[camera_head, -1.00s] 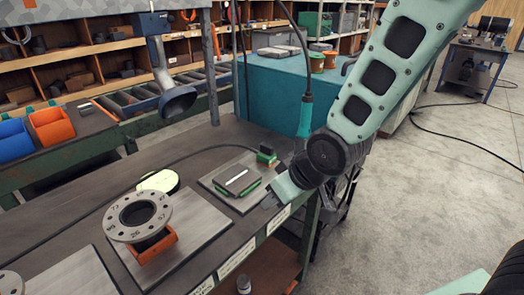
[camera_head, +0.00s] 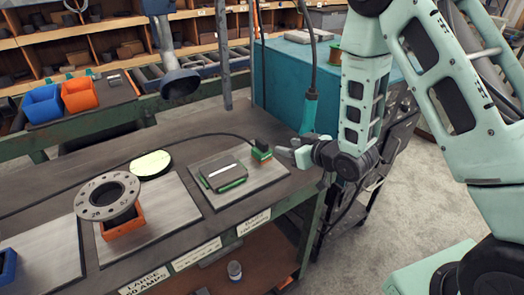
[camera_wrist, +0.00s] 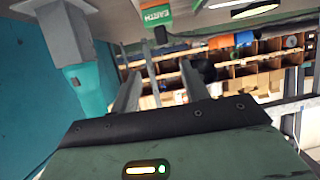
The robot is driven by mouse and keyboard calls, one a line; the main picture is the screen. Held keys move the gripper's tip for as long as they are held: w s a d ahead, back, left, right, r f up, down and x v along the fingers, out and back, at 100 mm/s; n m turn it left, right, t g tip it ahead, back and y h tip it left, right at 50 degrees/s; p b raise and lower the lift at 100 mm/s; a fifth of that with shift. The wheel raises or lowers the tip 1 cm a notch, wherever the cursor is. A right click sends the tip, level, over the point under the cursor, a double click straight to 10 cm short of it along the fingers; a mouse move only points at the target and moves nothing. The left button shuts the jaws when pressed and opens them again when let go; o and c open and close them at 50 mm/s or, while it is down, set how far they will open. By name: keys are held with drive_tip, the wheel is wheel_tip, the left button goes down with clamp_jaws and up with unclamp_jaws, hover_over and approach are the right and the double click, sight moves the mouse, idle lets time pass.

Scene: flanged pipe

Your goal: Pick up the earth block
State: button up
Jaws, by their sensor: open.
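The earth block (camera_head: 262,153) is a small green block with a dark top and an orange lower edge. It stands at the back right corner of a grey metal plate (camera_head: 270,177) on the bench, with a black cable running to it. In the wrist view, the earth block (camera_wrist: 157,17) shows its EARTH label at the top, beyond my fingers. My gripper (camera_head: 284,148) is just right of the block, roughly level with it and pointing towards it. In the wrist view my gripper (camera_wrist: 161,72) has its fingers apart with nothing between them.
A dark block with green edges (camera_head: 222,176) lies on the same plate. A flanged pipe (camera_head: 107,196) stands on an orange support to the left. A teal cabinet (camera_head: 278,90) and a hanging teal tool (camera_head: 309,112) are close behind my gripper. A grey post rises behind the bench.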

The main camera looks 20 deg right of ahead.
sight(263, 141)
drive_tip(key=p+x, duration=0.2)
drive_tip(key=x, duration=0.7)
drive_tip(key=shift+w+a+f+p, duration=0.15)
drive_tip(key=shift+w+a+p, duration=0.05)
drive_tip(key=shift+w+p, duration=0.2)
drive_tip(key=p+x, duration=0.1)
drive_tip(key=x, duration=0.1)
drive_tip(key=p+x, duration=0.1)
drive_tip(key=x, duration=0.1)
drive_tip(key=shift+w+a+f, duration=0.1)
drive_tip(key=shift+a, duration=0.3)
drive_tip(key=shift+w+a+f+p, duration=0.1)
drive_tip(key=shift+w+f+p, duration=0.15)
drive_tip(key=shift+w+p, duration=0.05)
drive_tip(key=shift+r, duration=0.1)
clamp_jaws()
